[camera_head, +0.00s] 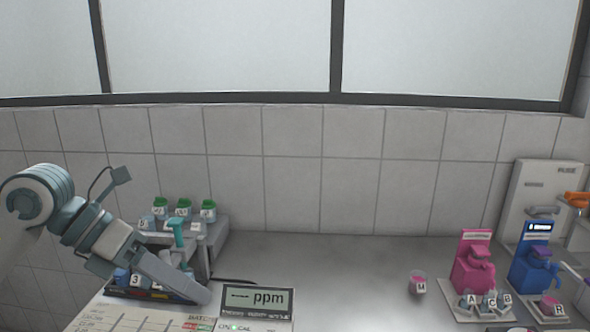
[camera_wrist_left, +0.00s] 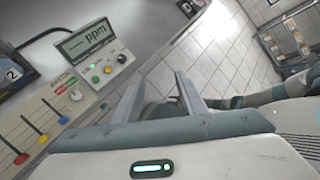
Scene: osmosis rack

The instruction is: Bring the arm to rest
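My left arm comes in from the left in the head view. My left gripper (camera_head: 202,292) points down and to the right, in front of the grey rack at the left of the bench. In the left wrist view, the two fingers of the left gripper (camera_wrist_left: 159,82) stand apart with nothing held between them. The ppm meter (camera_head: 257,301) lies just right of the fingertips in the head view; it also shows in the left wrist view (camera_wrist_left: 88,42). My right gripper is in neither view.
Green-capped bottles (camera_head: 183,207) stand on the rack at left. A batch panel with coloured sliders (camera_wrist_left: 40,120) sits beside the meter. A small cup M (camera_head: 418,283), a pink dispenser (camera_head: 474,270) and a blue dispenser (camera_head: 533,272) stand at right. The middle bench is clear.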

